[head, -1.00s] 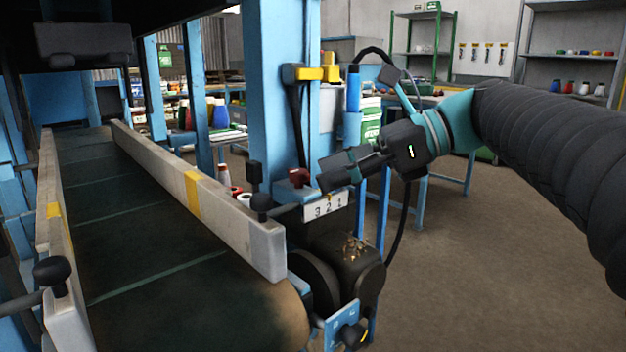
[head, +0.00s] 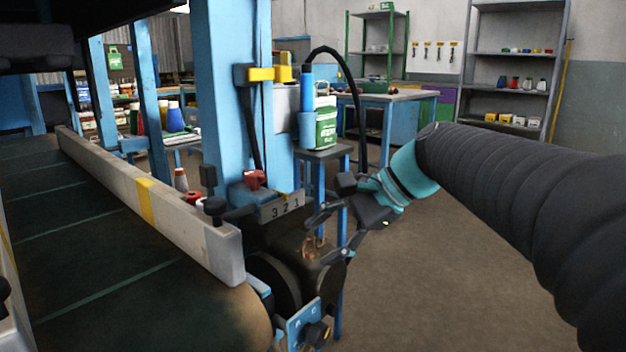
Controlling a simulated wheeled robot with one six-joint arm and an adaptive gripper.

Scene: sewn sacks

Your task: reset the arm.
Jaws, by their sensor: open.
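My gripper (head: 332,234) is at the middle of the head view, at the end of my dark-sleeved arm with its teal wrist. Its dark fingers are spread and point left and down. No object shows between them. They appear in front of or beside the machine head (head: 305,250) at the conveyor's end; I cannot tell how far apart they are from it.
A dark conveyor belt (head: 90,240) with a pale side rail (head: 190,225) fills the left. A blue post (head: 235,110) with a red switch (head: 255,180) and a "3 2 1" plate (head: 281,206) stands beside my gripper. Floor (head: 430,270) is clear below my arm.

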